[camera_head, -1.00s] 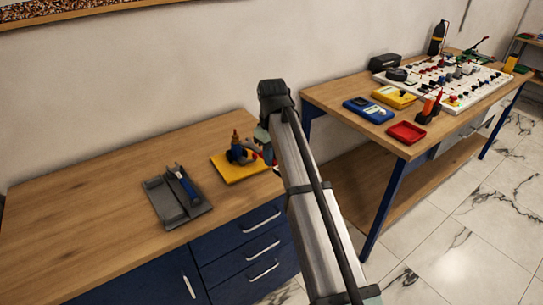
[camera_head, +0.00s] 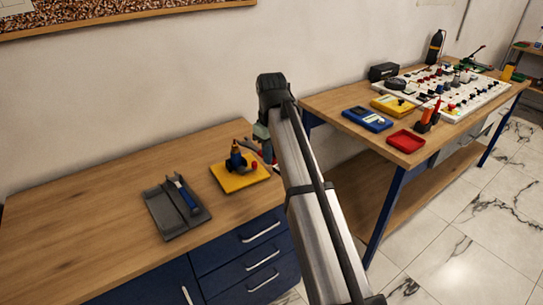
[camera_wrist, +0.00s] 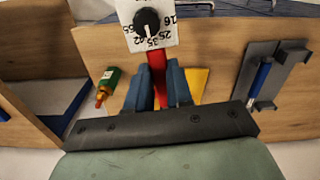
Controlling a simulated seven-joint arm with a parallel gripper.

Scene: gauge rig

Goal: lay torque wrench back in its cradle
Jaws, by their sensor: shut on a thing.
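A grey cradle (camera_head: 166,213) lies on the left wooden bench. A slim blue-handled tool (camera_head: 183,194), seemingly the torque wrench, lies lengthwise in it. In the wrist view the cradle (camera_wrist: 249,68) and the blue tool (camera_wrist: 260,77) are at the right, apart from my gripper. My gripper (camera_head: 266,150) is above the right part of that bench, beside the yellow base. In the wrist view its blue-grey fingers (camera_wrist: 160,86) are shut on a red shaft (camera_wrist: 157,70). A white numbered plate with a black pointer knob (camera_wrist: 147,23) shows at the shaft's far end.
The yellow base (camera_head: 235,182) with a small blue-and-orange fixture stands close to my gripper. The bench's left part is clear. A second bench (camera_head: 345,110) at the right bears a red tray (camera_head: 406,141), meters and a white board. A green bottle (camera_wrist: 108,82) shows in the wrist view.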

